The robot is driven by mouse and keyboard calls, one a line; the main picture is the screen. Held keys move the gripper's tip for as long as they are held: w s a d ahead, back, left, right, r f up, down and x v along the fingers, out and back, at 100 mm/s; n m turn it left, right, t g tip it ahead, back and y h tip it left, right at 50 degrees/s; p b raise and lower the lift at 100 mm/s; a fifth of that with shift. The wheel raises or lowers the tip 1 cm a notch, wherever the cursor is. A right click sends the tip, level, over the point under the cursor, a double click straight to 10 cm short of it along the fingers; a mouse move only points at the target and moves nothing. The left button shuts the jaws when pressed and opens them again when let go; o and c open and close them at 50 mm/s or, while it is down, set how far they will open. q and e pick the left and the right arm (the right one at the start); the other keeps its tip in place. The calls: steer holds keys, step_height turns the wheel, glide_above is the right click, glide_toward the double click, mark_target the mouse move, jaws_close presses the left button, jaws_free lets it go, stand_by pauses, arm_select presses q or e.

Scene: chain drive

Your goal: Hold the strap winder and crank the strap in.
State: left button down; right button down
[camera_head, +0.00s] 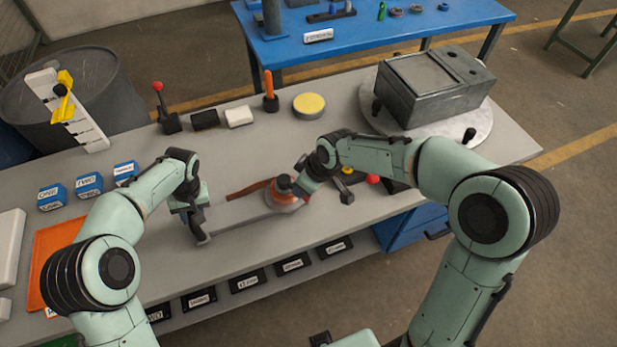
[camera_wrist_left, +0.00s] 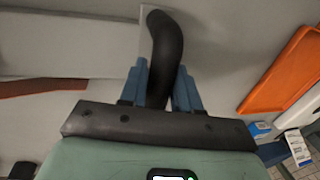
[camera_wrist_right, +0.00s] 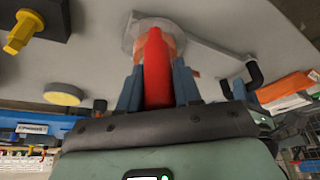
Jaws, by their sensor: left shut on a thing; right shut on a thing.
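The strap winder lies on the grey bench, with a long flat grey arm (camera_head: 238,212) and a round drum (camera_head: 284,200) with orange-red in it at its right end. A reddish-brown strap (camera_head: 246,189) runs left from the drum across the bench. My left gripper (camera_head: 198,222) is shut on the winder's black curved handle (camera_wrist_left: 165,50) at the arm's left end. My right gripper (camera_head: 299,190) is over the drum, shut on the red crank grip (camera_wrist_right: 156,65). In the head view the right gripper hides the crank grip and part of the drum.
Behind the winder stand a yellow-topped round tin (camera_head: 309,104) and small blocks. A grey box (camera_head: 436,85) sits on a turntable at the back right. Blue boxes (camera_head: 89,184) and an orange tray (camera_head: 55,255) are at the left. Labelled bins line the front edge.

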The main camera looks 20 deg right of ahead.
steer(key=w+a+m+h, duration=0.3)
steer(key=a+m, duration=0.2)
steer(key=m, duration=0.4)
steer(key=w+a+m+g+h, duration=0.1)
steer(key=w+a+m+h, duration=0.2)
steer(key=m, duration=0.6)
steer(key=shift+w+a, duration=0.7)
steer(key=shift+a, duration=0.55)
